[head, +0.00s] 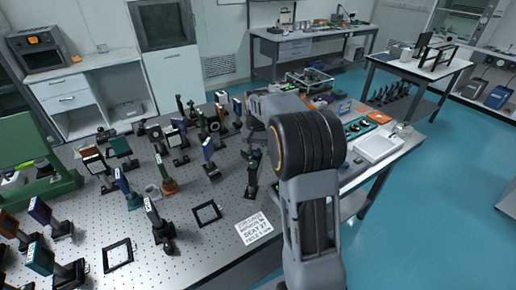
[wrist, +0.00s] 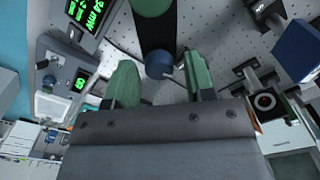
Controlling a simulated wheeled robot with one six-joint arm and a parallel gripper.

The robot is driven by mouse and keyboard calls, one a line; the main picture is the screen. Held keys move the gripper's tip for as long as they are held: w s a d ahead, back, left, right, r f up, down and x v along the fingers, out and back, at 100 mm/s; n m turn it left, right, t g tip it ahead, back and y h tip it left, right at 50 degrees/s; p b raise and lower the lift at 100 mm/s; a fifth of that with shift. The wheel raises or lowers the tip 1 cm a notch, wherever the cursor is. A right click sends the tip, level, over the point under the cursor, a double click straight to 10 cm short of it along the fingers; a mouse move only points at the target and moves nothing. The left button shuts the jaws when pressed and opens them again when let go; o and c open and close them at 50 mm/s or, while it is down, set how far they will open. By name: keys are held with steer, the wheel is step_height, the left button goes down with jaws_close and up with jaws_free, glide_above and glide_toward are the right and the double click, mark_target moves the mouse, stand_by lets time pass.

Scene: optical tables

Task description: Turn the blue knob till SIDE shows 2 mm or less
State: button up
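The blue knob (wrist: 159,64) shows in the wrist view at the end of a dark mount, below a green round part (wrist: 152,6). My gripper (wrist: 160,70) has two green fingers spread apart, with the knob between or just beyond their tips. I see gaps on both sides of the knob, so the fingers do not seem to touch it. A dark screen (wrist: 86,14) with green digits is cut off at the top left, and a smaller green readout (wrist: 80,82) sits below it. Both are tilted; I cannot read the SIDE value surely. In the head view my arm hides the gripper and knob.
A white tray (head: 377,147) sits right of my arm. Blue floor (head: 440,210) is open at right.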

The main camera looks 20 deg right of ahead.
steer(key=shift+o, duration=0.3)
step_height(320, 180, up, 14)
stand_by(0.5)
steer(key=shift+f, duration=0.1)
stand_by(0.3)
steer(key=n, duration=0.2)
glide_above(257, 151)
steer(key=shift+t, duration=0.3)
step_height(257, 151, down, 5)
steer(key=shift+r, duration=0.2)
steer(key=s+a+f+n+t, duration=0.2)
steer(key=s+a, duration=0.3)
steer(key=s, duration=0.6)
steer(key=s+a+f+n+t, duration=0.1)
steer(key=s+a, duration=0.4)
steer(key=s, duration=0.5)
steer(key=shift+s+f+n+t, duration=0.35)
steer(key=shift+f+n+t, duration=0.05)
steer(key=shift+f+n, duration=0.4)
